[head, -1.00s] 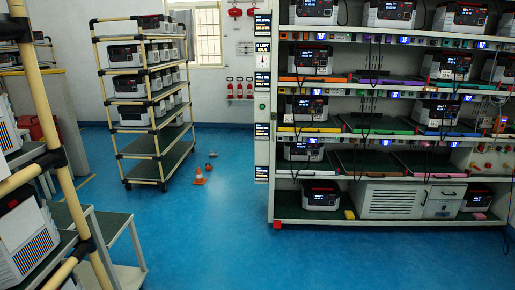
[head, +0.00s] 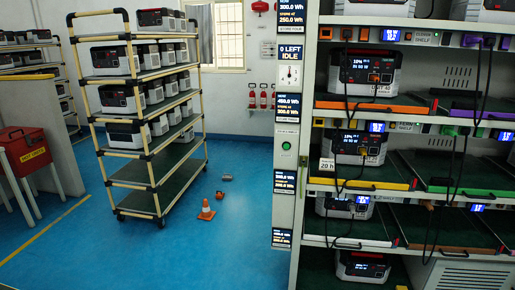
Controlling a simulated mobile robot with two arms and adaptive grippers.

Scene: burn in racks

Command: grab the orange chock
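A small low orange object (head: 222,195), which looks like the orange chock, lies on the blue floor right of the wheeled rack. It is too small to make out its shape well. An orange traffic cone (head: 206,210) with a pale band stands just in front of it, to its left. A small grey object (head: 227,178) lies on the floor a little behind it. Neither of my grippers is in view.
A wheeled rack (head: 160,203) loaded with power units stands at left. A tall shelving rack (head: 287,200) with plugged-in units fills the right. A red box (head: 27,153) is at far left. Blue floor (head: 240,250) is open between the racks.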

